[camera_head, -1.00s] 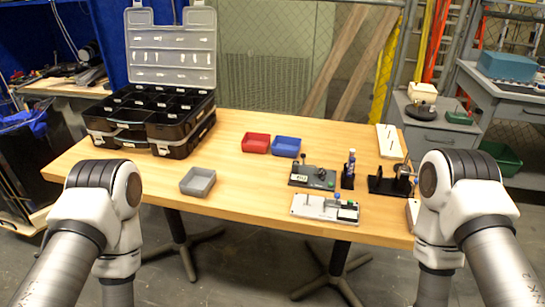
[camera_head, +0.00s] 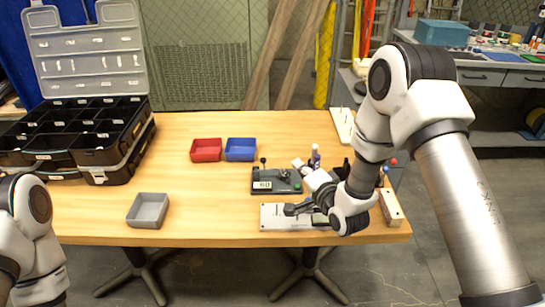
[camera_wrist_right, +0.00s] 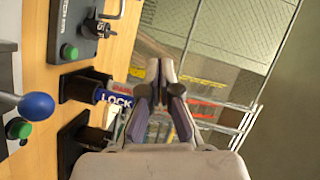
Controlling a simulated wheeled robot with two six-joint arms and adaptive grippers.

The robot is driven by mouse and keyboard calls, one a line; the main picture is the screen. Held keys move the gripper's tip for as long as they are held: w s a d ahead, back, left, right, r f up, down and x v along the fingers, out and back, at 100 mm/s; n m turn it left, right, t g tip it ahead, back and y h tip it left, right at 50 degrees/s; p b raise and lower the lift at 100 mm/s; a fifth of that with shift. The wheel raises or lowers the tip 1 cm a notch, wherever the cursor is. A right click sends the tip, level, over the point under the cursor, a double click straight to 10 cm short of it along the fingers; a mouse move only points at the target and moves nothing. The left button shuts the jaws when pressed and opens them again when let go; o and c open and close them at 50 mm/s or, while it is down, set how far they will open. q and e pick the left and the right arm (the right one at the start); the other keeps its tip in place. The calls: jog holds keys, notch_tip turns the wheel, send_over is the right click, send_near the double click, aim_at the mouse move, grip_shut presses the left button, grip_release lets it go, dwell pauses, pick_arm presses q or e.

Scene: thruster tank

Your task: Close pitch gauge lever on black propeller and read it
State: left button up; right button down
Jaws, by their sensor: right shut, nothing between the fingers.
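No black propeller can be made out for certain, and I cannot tell which fixture is the pitch gauge. A black-based fixture (camera_head: 263,187) with an upright black-knobbed lever and a green button stands on the table; part of it shows in the right wrist view (camera_wrist_right: 85,20). A blue ball knob (camera_wrist_right: 37,106) on a rod shows in the right wrist view. My right gripper is shut and empty, its fingertips (camera_wrist_right: 160,80) together. My left gripper is out of view.
A blue-and-white labelled bottle (camera_wrist_right: 115,98) stands in a black holder. My right arm hides fixtures at the table's right. Red (camera_head: 206,150), blue (camera_head: 240,149) and grey (camera_head: 148,210) bins and a black organizer (camera_head: 75,135) stand left. Table between the bins is clear.

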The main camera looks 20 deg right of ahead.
jog(key=w, duration=0.2)
jog(key=w+f, duration=0.1)
jog(key=w, duration=0.1)
jog(key=w+a, duration=0.1)
jog(key=w, duration=0.2)
jog(key=shift+f+p, duration=0.3)
jog(key=shift+f, duration=0.1)
jog(key=a, duration=0.3)
jog(key=shift+w+a+f+p, duration=0.1)
jog(key=shift+w+f+p, duration=0.1)
jog(key=shift+f+p, duration=0.15)
jog(key=shift+a+f, duration=0.1)
jog(key=shift+a, duration=0.15)
jog(key=shift+w+f, duration=0.15)
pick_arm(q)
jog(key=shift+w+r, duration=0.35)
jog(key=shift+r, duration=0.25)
